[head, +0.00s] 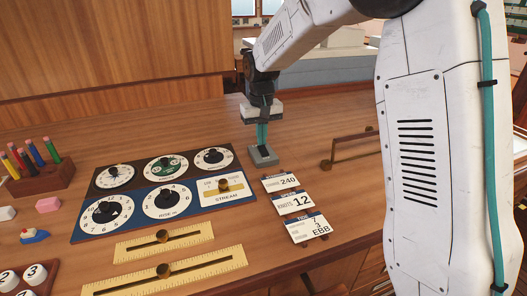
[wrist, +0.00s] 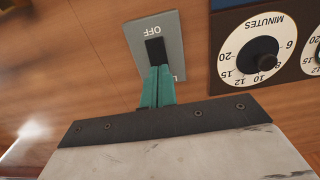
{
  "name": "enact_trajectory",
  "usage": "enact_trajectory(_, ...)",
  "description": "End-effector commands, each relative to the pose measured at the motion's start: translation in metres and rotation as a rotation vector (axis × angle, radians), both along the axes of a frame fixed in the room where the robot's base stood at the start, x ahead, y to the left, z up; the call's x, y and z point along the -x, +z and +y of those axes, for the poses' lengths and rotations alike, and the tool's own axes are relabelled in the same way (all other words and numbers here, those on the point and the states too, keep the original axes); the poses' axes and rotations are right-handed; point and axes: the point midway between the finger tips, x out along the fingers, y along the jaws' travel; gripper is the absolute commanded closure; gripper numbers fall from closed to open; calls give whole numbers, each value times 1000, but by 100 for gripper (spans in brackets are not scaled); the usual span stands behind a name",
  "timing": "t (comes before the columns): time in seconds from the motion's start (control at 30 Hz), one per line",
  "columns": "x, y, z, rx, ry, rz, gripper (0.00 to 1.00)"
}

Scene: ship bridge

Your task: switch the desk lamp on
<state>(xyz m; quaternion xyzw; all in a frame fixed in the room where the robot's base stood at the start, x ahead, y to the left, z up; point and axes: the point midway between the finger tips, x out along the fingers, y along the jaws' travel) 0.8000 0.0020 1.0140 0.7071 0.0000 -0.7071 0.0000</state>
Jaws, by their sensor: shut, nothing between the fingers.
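A grey switch plate (head: 264,160) lies on the wooden desk, right of the dial panel. In the wrist view the plate (wrist: 172,22) bears the word OFF and a black lever or rocker (wrist: 155,49). My gripper (head: 262,146) points down over the plate. Its teal fingers (wrist: 159,72) are shut together with nothing between them. Their tips are at the near end of the black part; I cannot tell whether they touch it. The fingers hide part of the plate and most of another label. I cannot make out the desk lamp itself.
The dial panel (head: 145,213) stands close left of the plate. Brass slide rules (head: 188,238) and a pen rack (head: 40,180) are further left. The desk behind is clear.

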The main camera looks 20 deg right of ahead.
Motion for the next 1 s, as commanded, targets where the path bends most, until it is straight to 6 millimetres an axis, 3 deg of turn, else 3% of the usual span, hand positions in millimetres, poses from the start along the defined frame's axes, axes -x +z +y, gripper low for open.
enact_trajectory(0.8, 0, -13, 0, 0, 0, 2, 100)
enact_trajectory(1.0, 0, -4, 0, 0, 0, -1, 100)
